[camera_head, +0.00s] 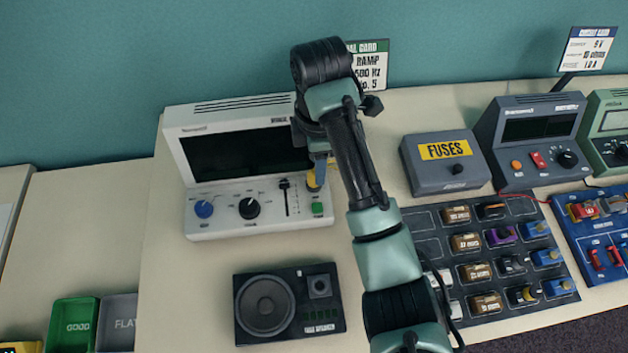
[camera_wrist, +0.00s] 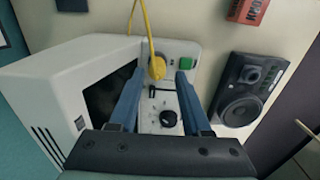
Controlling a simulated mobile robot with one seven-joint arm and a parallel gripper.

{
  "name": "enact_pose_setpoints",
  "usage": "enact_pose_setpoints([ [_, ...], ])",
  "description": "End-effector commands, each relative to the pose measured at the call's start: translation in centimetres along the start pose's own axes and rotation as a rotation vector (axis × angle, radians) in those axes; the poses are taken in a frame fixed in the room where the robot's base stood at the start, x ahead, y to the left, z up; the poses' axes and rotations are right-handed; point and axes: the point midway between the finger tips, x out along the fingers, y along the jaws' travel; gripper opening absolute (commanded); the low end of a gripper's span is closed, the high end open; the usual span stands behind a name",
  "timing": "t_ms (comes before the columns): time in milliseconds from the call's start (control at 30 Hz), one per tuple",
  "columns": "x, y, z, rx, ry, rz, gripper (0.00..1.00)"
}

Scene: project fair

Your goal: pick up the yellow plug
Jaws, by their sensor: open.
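The yellow plug (camera_wrist: 157,67) is at the front panel of a white instrument (camera_head: 250,224), beside a green button. A yellow cable (camera_wrist: 149,28) runs from it toward the top of the wrist view. In the head view the plug (camera_head: 311,180) shows only in part behind my gripper. My gripper (camera_wrist: 160,74) is open, with its two blue fingers apart and the plug seen between and just beyond the tips. I cannot tell whether either finger touches it. In the head view my gripper (camera_head: 319,168) is over the right part of the instrument.
The instrument has a dark screen (camera_head: 245,153), a blue knob (camera_head: 204,209), a black knob (camera_head: 249,208) and a slider. A black speaker box (camera_head: 264,305) lies in front of it. A FUSES box (camera_head: 459,176) and a dark tray of parts stand right of my arm.

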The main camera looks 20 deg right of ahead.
Motion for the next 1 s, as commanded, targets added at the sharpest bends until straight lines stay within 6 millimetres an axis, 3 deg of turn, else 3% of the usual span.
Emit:
enact_pose_setpoints([
  [333,4.3,0.2,-0.8,0.001,0.0,-0.004,0.48],
  [633,5.0,0.2,-0.8,0.0,0.0,0.0,0.48],
  [900,4.9,0.2,-0.8,0.0,0.0,0.0,0.01],
  [1000,4.9,0.2,-0.8,0.0,0.0,0.0,0.0],
])
